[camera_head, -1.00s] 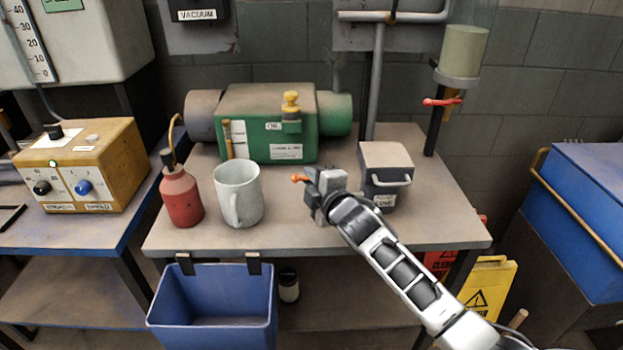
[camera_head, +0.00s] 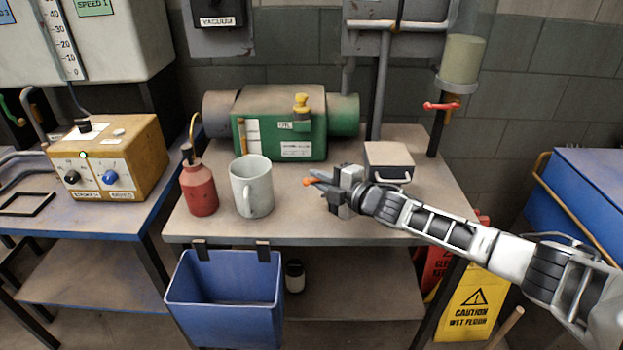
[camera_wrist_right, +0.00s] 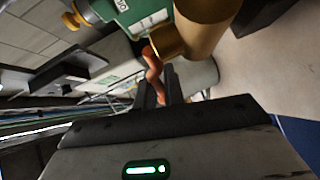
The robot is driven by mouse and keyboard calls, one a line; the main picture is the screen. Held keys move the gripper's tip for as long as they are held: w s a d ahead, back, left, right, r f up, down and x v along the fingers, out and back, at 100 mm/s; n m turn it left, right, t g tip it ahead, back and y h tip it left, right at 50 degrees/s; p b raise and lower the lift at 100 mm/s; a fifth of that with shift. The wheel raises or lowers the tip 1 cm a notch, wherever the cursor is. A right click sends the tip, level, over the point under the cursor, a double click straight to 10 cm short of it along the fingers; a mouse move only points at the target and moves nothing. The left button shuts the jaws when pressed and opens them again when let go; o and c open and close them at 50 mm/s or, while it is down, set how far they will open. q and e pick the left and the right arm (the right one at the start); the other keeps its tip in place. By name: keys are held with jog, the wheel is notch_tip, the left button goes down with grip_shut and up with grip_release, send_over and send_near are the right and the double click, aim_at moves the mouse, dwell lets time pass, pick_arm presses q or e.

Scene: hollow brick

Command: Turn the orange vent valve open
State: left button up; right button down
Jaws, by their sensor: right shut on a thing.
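The orange vent valve's handle (camera_head: 309,181) shows as a small orange tip at my right gripper's fingers, above the middle of the workbench. In the right wrist view the orange handle (camera_wrist_right: 152,66) runs between the two dark fingers and meets a brass-brown cylindrical body (camera_wrist_right: 205,28). My right gripper (camera_wrist_right: 160,90) is shut on the handle. In the head view the gripper (camera_head: 322,183) points left, its arm reaching in from the right; the valve body cannot be made out there. My left gripper is not in view.
A grey mug (camera_head: 252,190) and a red bottle (camera_head: 199,191) stand left of the gripper. A grey lidded box (camera_head: 389,160) sits close behind it. A green pump (camera_head: 283,122) is at the back. A blue bin (camera_head: 226,300) hangs at the bench's front edge.

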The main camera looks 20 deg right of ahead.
jog(key=c, duration=1.5)
grip_release()
jog(key=shift+d, duration=0.1)
jog(key=v, duration=1.6)
jog(key=shift+c, duration=1.2)
jog(key=s+a+f+m, duration=0.2)
jog(key=f, duration=0.1)
jog(key=s+a+f+m+g+h, duration=0.1)
jog(key=s+a+f+m, duration=0.1)
jog(key=a+f+m, duration=0.1)
jog(key=s+a+f+m, duration=0.2)
jog(key=s+a+f, duration=0.1)
jog(key=f, duration=0.2)
jog(key=shift+m+g+h, duration=0.3)
jog(key=shift+g+h, duration=0.1)
grip_shut()
jog(key=s+a+f+m+g, duration=0.1)
jog(key=s+a+f+m, duration=0.2)
jog(key=s+a+m, duration=0.2)
jog(key=s+a+f+m+g+h, duration=0.1)
jog(key=s+a+f+m+g, duration=0.1)
jog(key=s+a+m, duration=0.3)
jog(key=shift+s+a+f, duration=0.2)
jog(key=shift+a+f, duration=0.6)
jog(key=shift+a, duration=0.3)
